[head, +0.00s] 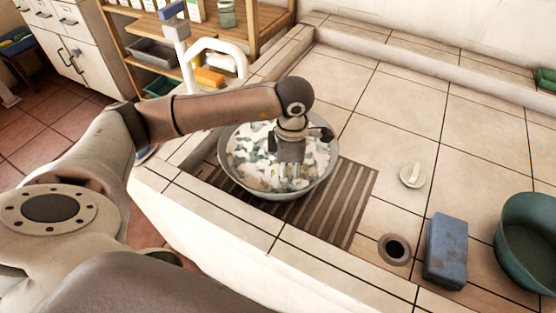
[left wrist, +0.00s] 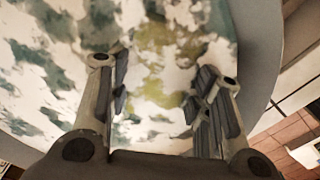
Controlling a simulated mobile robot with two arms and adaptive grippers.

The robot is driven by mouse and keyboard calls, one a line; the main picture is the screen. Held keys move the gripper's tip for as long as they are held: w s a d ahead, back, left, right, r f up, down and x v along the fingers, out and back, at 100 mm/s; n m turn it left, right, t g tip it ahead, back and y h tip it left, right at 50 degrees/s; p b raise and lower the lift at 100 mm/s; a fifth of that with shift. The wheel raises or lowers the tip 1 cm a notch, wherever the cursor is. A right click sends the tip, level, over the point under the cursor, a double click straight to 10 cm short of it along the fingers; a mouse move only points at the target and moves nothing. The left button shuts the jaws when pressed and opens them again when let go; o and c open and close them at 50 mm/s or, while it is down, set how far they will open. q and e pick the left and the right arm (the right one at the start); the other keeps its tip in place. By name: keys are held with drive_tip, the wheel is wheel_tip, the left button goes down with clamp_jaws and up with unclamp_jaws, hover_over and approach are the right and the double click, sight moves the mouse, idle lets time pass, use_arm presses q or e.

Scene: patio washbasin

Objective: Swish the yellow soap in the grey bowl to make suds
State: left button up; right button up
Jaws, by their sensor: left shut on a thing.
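The grey bowl (head: 229,178) stands on the ribbed brown drain area and holds pale water with white suds (head: 262,143). My left gripper (head: 291,182) points down into the bowl, its fingertips among the suds. In the left wrist view my left gripper (left wrist: 160,95) has its fingers spread to the width of a held thing. A yellowish patch (left wrist: 158,55) shows through the foam between and beyond them. The yellow soap's outline is hidden by suds and cloudy water, so its exact pose cannot be told. My right gripper is not in view.
A blue sponge (head: 447,250) lies beside the drain hole (head: 395,249), with a green basin (head: 506,235) at the right. A small white dish (head: 412,177) sits on the tiles. A white tap (head: 222,46) rises behind the bowl. The tiles right of the bowl are mostly clear.

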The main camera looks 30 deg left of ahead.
use_arm(q)
drive_tip(key=shift+w+a+f+b, duration=0.1)
drive_tip(key=shift+w+a+b, duration=0.25)
drive_tip(key=shift+w, duration=0.25)
drive_tip(key=shift+w+a+b, duration=0.2)
drive_tip(key=shift+w+b, duration=0.1)
drive_tip(key=shift+w, duration=0.25)
drive_tip(key=shift+w+a+b, duration=0.3)
drive_tip(key=shift+w+a, duration=0.1)
drive_tip(key=shift+w, duration=0.35)
drive_tip(key=shift+w+a+b, duration=0.25)
drive_tip(key=shift+w+a, duration=0.15)
drive_tip(key=shift+w, duration=0.3)
drive_tip(key=shift+s+d, duration=0.3)
drive_tip(key=shift+s, duration=0.3)
drive_tip(key=shift+s+d, duration=0.3)
drive_tip(key=shift+s, duration=0.25)
drive_tip(key=shift+s+d+p, duration=0.2)
drive_tip(key=shift+s+d, duration=0.2)
drive_tip(key=shift+s, duration=0.35)
drive_tip(key=shift+s+d+p, duration=0.2)
drive_tip(key=shift+s+d, duration=0.2)
drive_tip(key=shift+s, duration=0.35)
